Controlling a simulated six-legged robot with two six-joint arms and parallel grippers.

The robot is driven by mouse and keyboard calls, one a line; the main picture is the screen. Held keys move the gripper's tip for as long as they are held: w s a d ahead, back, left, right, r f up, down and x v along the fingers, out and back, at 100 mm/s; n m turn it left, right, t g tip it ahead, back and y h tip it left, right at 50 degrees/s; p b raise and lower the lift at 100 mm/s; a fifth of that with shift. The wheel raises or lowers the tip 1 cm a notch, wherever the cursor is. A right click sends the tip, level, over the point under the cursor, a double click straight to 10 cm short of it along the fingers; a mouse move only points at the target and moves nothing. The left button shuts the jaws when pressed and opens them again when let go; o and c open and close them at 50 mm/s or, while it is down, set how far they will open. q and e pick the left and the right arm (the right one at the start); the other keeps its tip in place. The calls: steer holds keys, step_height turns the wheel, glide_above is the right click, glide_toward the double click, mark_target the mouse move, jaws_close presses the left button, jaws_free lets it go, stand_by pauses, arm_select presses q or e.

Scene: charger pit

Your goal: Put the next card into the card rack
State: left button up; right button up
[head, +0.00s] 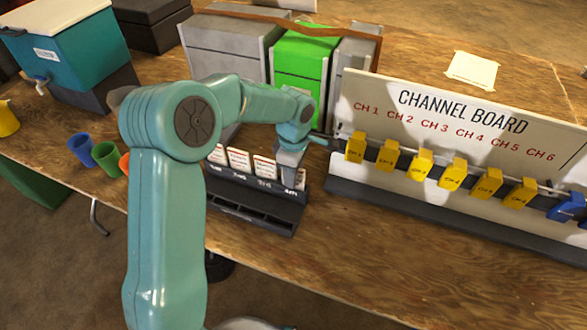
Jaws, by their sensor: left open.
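The dark card rack (250,205) stands on the wooden table near the middle of the head view, left of the channel board. Another card (300,179) shows partly at the right end, behind my left gripper. My left gripper (290,167) is open, pointing down at the rack's right end by this card. The fingers are small, and I cannot tell whether they touch the card. My right gripper is not in view.
The channel board (460,120) with yellow tags (420,164) stands close on the right. Grey and green boxes (300,62) stand behind the rack. Coloured cups (105,156) and a teal cooler (75,45) are at left. Table in front of the board is clear.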

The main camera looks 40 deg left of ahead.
arm_select(q)
step_height(320, 180, up, 16)
steer(key=shift+r+p, duration=0.15)
steer(key=shift+p, duration=0.3)
steer(key=shift+s, duration=0.1)
stand_by(0.4)
